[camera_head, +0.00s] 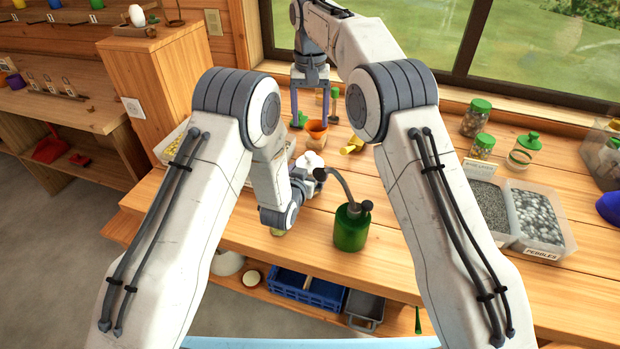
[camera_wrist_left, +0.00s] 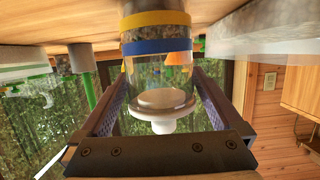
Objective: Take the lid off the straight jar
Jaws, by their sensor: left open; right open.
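A clear glass jar (camera_wrist_left: 158,75) with a yellow and a blue band fills the middle of the left wrist view, which looks upside down. Its pale lid (camera_wrist_left: 165,112), with a white knob, is on the jar at the palm side. In the head view a white part like the lid (camera_head: 311,158) shows; the jar's body is mostly hidden by my left arm. My left gripper (camera_head: 304,180) is open, its fingers on either side of the jar, with no clear grip on it. My right gripper (camera_head: 310,112) is open, pointing down above the back of the table, empty.
A green can with a spout (camera_head: 350,229) stands right of my left gripper. An orange pot (camera_head: 316,130) and a yellow object (camera_head: 352,146) lie behind. Green-lidded jars (camera_head: 477,118) and bins of gravel and pebbles (camera_head: 540,218) are at the right. The window is behind.

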